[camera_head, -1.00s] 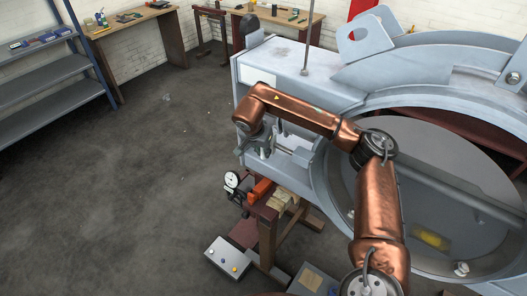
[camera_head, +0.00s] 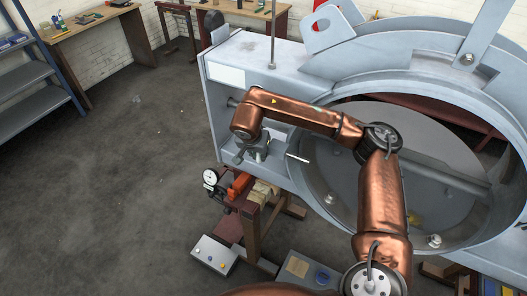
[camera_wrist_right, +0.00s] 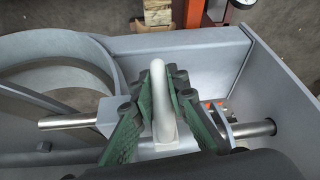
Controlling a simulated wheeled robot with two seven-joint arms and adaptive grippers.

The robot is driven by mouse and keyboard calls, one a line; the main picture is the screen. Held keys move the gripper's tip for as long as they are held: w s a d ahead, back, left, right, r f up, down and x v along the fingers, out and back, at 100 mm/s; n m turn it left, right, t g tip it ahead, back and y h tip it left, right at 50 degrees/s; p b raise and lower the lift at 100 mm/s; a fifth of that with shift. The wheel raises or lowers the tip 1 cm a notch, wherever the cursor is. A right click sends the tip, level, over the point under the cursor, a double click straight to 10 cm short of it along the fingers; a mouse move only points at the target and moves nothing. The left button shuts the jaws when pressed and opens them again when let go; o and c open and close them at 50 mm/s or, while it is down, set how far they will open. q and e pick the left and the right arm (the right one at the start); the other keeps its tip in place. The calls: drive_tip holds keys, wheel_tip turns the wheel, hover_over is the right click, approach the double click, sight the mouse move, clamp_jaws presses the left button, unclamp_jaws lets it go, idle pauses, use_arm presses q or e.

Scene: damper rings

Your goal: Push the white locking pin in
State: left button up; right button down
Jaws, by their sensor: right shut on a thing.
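The white locking pin's upright handle (camera_wrist_right: 158,95) stands between the green-padded fingers of my right gripper (camera_wrist_right: 160,108) in the right wrist view. The fingers are shut on it. A bright metal shaft (camera_wrist_right: 66,122) sticks out left of a grey block, toward the round opening. Its other end (camera_wrist_right: 254,128) shows to the right of the fingers. My left gripper is not in view.
The grey housing (camera_head: 225,75) and its large round ring (camera_head: 330,185) surround the right arm's workspace. A dial gauge (camera_head: 210,177) and a wooden stand (camera_head: 252,222) are below. A button box (camera_head: 214,254) sits in front. Open floor lies left.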

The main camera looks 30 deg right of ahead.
drive_tip(key=shift+s+d, duration=0.1)
drive_tip(key=shift+d, duration=0.05)
drive_tip(key=c, duration=2.2)
unclamp_jaws()
drive_tip(key=shift+s, duration=0.1)
drive_tip(key=o, duration=0.3)
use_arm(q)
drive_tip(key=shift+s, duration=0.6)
use_arm(e)
drive_tip(key=v, duration=1.2)
